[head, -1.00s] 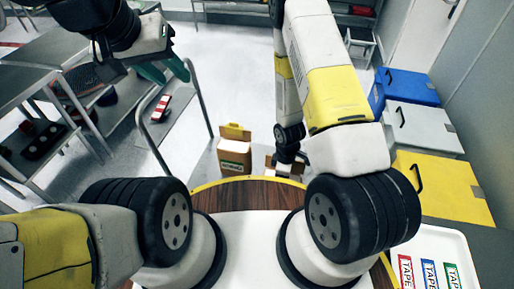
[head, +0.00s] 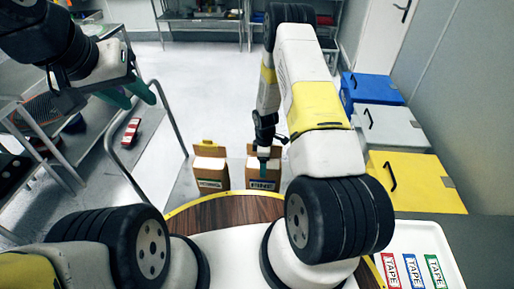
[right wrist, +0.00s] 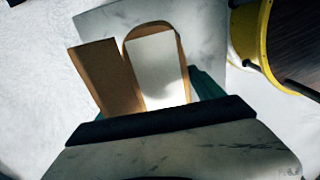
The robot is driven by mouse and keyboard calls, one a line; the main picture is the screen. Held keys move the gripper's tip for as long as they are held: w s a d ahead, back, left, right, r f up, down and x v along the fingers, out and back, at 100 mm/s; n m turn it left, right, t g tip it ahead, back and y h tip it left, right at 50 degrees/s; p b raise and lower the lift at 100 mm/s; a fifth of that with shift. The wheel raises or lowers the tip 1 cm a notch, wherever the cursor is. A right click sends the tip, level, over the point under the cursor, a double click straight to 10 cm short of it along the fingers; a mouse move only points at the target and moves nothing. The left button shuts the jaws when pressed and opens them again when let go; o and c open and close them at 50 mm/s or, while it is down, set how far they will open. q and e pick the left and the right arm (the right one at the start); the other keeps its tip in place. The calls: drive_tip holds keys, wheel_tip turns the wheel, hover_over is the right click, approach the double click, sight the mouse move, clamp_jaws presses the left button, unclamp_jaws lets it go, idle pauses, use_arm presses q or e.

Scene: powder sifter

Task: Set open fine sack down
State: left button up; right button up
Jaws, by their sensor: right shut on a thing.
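The fine sack (head: 264,173) is a brown paper sack with a dark label reading FINE, just beyond the round table. It stands upright beside a similar sack. My right gripper (head: 264,166) is over it, shut on it. In the right wrist view, the sack (right wrist: 156,70) is open, with its flap folded out and pale contents inside. Teal fingers show at its sides. Whether its base touches the surface below is hard to tell. My left gripper (head: 128,92) is empty at upper left, its teal fingers apart.
The round wooden table (head: 225,211) is in front. Blue, grey and yellow boxes (head: 415,182) line the right. A white tray (head: 440,275) holds tape packs. A metal handrail (head: 170,110) stands left.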

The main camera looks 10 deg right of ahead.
drive_tip(key=shift+w+d, duration=0.2)
drive_tip(key=shift+w, duration=0.4)
drive_tip(key=shift+f, duration=1.75)
drive_tip(key=shift+s+f, duration=0.1)
drive_tip(key=o, duration=2.1)
